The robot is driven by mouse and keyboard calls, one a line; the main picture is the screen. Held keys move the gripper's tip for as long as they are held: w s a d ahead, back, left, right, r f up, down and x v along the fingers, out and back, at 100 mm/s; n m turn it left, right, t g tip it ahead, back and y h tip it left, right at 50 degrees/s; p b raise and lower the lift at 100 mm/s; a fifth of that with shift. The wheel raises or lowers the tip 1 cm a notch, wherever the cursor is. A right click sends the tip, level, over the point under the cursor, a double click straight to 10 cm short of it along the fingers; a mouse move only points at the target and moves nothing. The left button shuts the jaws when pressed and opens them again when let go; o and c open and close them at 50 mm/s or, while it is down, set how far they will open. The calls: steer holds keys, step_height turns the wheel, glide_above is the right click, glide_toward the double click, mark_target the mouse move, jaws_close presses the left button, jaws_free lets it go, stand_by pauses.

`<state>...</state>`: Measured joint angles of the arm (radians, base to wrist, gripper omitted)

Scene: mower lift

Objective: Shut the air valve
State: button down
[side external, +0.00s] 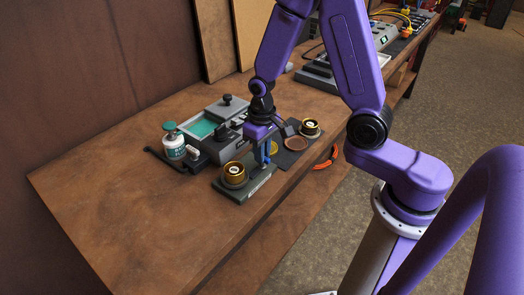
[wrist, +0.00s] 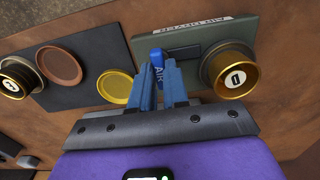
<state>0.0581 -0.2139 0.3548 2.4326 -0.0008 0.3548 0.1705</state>
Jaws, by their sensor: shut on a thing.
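The air valve's blue lever (wrist: 157,55), marked AIR, shows between my fingers in the wrist view. My gripper (wrist: 160,88) is shut on it, with a finger on either side. The lever stands by the edge of a grey-green plate (wrist: 185,42) with a printed label. In the side external view my gripper (side external: 266,157) points down over the right end of that plate (side external: 255,188). The lever's base is hidden by my fingers, so its exact angle is unclear.
A brass cup with a marked insert (wrist: 235,74) stands on the plate beside the lever. A dark mat (wrist: 75,62) holds a brown disc (wrist: 58,66), a yellow disc (wrist: 115,87) and another brass cup (wrist: 14,80). The bench's front-left is clear.

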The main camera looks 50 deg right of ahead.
steer(key=c, duration=1.1)
jaws_free()
step_height(320, 180, up, 18)
steer(key=shift+f, duration=0.25)
steer(key=shift+r, duration=0.1)
steer(key=shift+r, duration=3.95)
steer(key=shift+d, duration=0.1)
steer(key=shift+s+d, duration=0.8)
steer(key=shift+d, duration=1.9)
steer(key=shift+s+d, duration=0.75)
steer(key=shift+d, duration=2)
steer(key=shift+s+d, duration=0.8)
steer(key=shift+d, duration=1.9)
